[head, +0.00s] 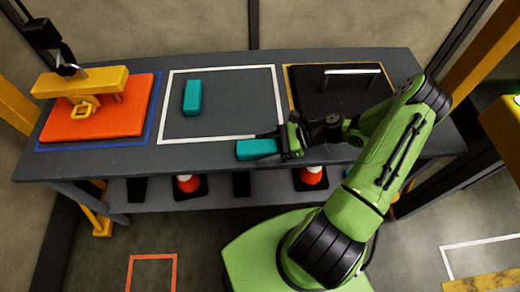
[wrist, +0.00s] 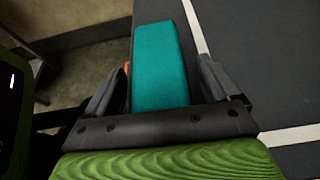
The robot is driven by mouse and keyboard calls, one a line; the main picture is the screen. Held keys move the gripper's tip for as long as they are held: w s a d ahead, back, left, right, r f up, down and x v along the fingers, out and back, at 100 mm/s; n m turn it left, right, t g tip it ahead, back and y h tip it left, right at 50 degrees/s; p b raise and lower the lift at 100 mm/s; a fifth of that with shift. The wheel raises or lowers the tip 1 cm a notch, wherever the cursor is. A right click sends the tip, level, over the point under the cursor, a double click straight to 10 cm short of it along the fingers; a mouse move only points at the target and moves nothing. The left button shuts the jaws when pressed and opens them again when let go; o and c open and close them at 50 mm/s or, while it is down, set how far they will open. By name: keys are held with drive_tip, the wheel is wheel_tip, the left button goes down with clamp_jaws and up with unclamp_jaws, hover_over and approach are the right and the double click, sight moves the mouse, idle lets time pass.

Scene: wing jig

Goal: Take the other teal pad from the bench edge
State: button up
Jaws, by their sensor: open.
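One teal pad (head: 258,149) lies at the front edge of the grey bench (head: 130,165), just outside the white outline. My gripper (head: 268,144) is at its right end with the jaws open. In the wrist view the teal pad (wrist: 160,66) lies between the two fingers of my gripper (wrist: 155,85), with a visible gap at the right finger; the left finger is close to the pad. The other teal pad (head: 193,97) lies inside the white-outlined square, at its left.
An orange block (head: 95,112) with a yellow hoisted fixture (head: 80,82) stands at the bench's left. A black plate (head: 340,95) with a light handle lies at the right. Orange-and-white cones (head: 311,176) stand on the lower shelf. The outlined square is mostly clear.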

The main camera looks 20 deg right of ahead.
drive_tip(key=shift+c, duration=0.3)
drive_tip(key=c, duration=1)
